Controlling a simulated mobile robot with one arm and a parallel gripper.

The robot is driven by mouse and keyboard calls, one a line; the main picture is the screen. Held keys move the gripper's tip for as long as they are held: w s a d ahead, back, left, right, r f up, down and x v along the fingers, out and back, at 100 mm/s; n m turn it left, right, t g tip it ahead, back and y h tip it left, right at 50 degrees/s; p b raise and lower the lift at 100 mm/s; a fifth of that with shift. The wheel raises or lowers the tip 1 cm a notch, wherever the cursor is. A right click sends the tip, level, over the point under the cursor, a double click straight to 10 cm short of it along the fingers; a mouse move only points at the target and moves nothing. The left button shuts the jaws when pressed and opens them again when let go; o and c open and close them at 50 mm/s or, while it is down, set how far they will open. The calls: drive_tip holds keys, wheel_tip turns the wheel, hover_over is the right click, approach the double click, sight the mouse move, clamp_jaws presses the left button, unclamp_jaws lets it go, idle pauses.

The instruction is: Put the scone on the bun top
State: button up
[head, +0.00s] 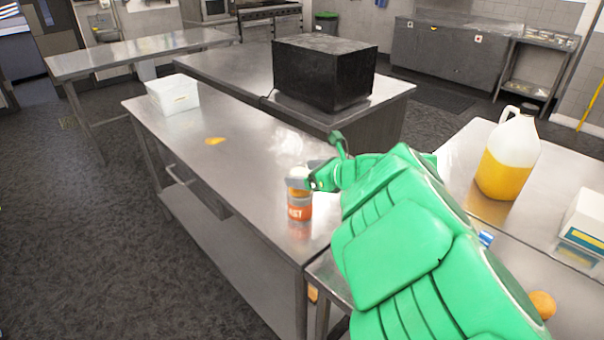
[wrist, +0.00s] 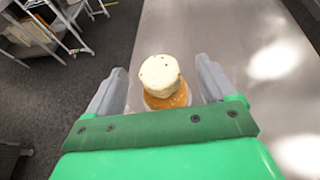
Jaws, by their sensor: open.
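The scone (wrist: 159,73) is pale with dark specks. In the wrist view it appears to rest on the orange-brown bun top (wrist: 168,101), a little off its centre. My gripper (wrist: 158,87) is open, with one finger on each side of the pair and visible gaps between. In the head view my gripper (head: 303,184) is at the top of an orange-labelled can (head: 299,208) on the steel table, and its fingers partly cover the scone and bun top there. Whether the bun top sits on the can is hard to tell.
The steel table (head: 235,165) holds a small orange-yellow item (head: 214,141) and a white tub (head: 173,94) at its far end. A black box (head: 324,72) stands on the counter behind. A jug of yellow liquid (head: 508,157) stands right of my arm. The table's middle is mostly clear.

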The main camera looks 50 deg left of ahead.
drive_tip(key=v, duration=1)
drive_tip(key=shift+d, duration=0.4)
